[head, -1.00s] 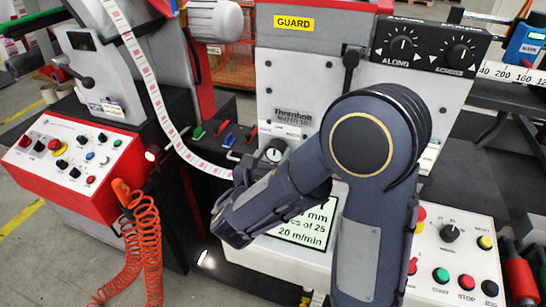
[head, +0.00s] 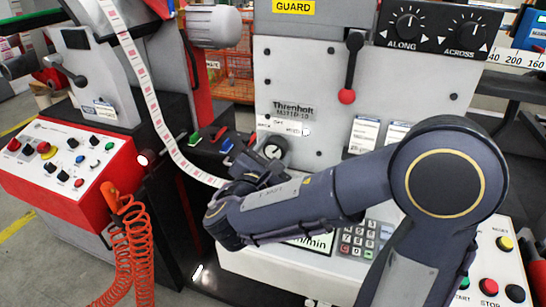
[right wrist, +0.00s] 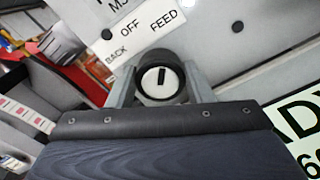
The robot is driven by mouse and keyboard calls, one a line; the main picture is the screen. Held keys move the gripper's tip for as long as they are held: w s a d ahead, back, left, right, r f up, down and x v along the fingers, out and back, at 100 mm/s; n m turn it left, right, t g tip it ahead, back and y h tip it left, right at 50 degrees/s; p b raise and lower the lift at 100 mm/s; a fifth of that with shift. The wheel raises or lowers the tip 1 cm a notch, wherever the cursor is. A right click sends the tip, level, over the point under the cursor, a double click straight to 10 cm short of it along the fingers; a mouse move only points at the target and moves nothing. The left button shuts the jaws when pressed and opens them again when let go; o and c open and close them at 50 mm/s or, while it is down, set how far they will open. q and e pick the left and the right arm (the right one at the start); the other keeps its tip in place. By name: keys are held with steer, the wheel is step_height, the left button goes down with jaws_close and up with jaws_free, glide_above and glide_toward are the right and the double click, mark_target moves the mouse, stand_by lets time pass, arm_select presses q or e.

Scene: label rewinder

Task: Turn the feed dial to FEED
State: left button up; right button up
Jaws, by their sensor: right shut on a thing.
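The feed dial (head: 273,149) is a round knob with a white face and a black mark, low on the left of the grey machine panel. In the right wrist view the dial (right wrist: 160,84) sits between my two fingers, under a white label (right wrist: 136,35) reading BACK, OFF and FEED. The mark points straight up in that view, toward the word FEED and right of OFF. My right gripper (head: 267,159) is shut on the dial, one finger on each side; it also shows in the right wrist view (right wrist: 160,76). My left gripper is not in view.
A black lever with a red ball (head: 347,96) hangs above my right forearm. The ALONG and ACROSS knob box (head: 438,29) is at the top right. A striped label web (head: 150,88) runs down left of the dial. A keypad (head: 358,240) lies below my forearm.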

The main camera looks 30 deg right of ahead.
stand_by(0.4)
steer(key=o, duration=1)
steer(key=v, duration=0.8)
